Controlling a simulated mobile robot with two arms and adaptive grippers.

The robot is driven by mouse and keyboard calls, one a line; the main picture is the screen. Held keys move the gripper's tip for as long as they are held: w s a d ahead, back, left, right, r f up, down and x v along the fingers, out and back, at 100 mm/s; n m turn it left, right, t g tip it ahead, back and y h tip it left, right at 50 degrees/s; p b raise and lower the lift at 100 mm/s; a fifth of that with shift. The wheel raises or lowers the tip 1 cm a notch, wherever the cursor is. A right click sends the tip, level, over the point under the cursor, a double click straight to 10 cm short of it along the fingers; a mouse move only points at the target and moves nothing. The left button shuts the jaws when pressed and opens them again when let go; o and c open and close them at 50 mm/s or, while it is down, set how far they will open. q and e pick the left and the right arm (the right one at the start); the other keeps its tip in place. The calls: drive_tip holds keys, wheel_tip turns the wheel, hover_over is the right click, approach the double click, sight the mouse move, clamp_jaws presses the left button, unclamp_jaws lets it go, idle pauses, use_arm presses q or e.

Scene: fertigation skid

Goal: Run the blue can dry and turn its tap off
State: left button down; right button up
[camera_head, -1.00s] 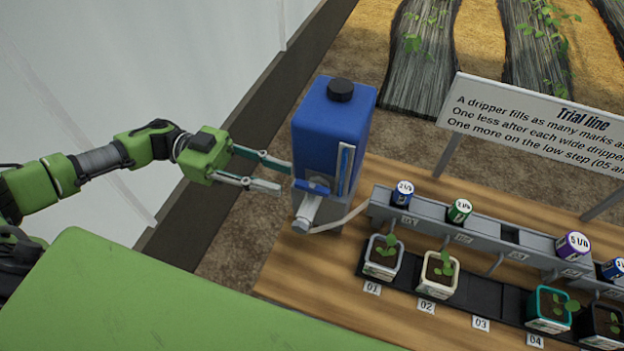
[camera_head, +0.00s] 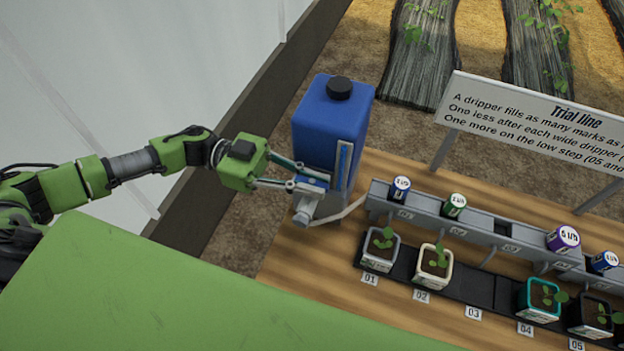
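The blue can (camera_head: 325,128) stands upright at the left end of the wooden bench, with a black cap on top. A pale level strip (camera_head: 343,165) runs down its front right edge; I cannot read the level. Its tap (camera_head: 303,212) sticks out low on the front, with a blue handle (camera_head: 314,185) above the grey spout. My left gripper (camera_head: 318,184) reaches in from the left with its fingertips at the handle, one finger above the other. The fingers partly hide the handle, and I cannot tell whether they grip it. My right gripper is not in view.
A pale tube (camera_head: 345,212) leads from the tap to a grey stepped rail (camera_head: 435,215) bearing several coloured drippers. Potted seedlings stand in a black tray (camera_head: 452,281) below. A "Trial line" sign (camera_head: 540,120) stands behind. Bare bench lies in front of the can.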

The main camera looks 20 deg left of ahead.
use_arm(q)
drive_tip(key=shift+s+r+n+t+p, duration=0.1)
drive_tip(key=shift+r+n+t+p, duration=0.1)
drive_tip(key=shift+n+t+p, duration=0.35)
drive_tip(key=n+t+y+p, duration=0.1)
drive_tip(key=n+t+p, duration=0.1)
drive_tip(key=t+p, duration=0.2)
drive_tip(key=n+t+y+p, duration=0.2)
drive_tip(key=n+t+p, duration=0.1)
drive_tip(key=t+p, duration=0.1)
drive_tip(key=n+t+y+p, duration=0.2)
drive_tip(key=n+t+p, duration=0.1)
drive_tip(key=t+p, duration=0.1)
drive_tip(key=shift+r, duration=0.1)
drive_tip(key=n+t+y+p, duration=0.2)
drive_tip(key=n+t+y, duration=0.1)
drive_tip(key=n+y, duration=0.1)
drive_tip(key=shift+y, duration=0.3)
drive_tip(key=y, duration=0.1)
drive_tip(key=n+t+y+p, duration=0.1)
drive_tip(key=shift+f+n+t+y, duration=0.2)
drive_tip(key=shift+n+t+y, duration=0.05)
drive_tip(key=shift+y, duration=0.05)
drive_tip(key=shift+n+t+y, duration=0.5)
drive_tip(key=shift+n+y, duration=0.8)
drive_tip(key=shift+y, duration=0.7)
drive_tip(key=shift+y+p, duration=0.3)
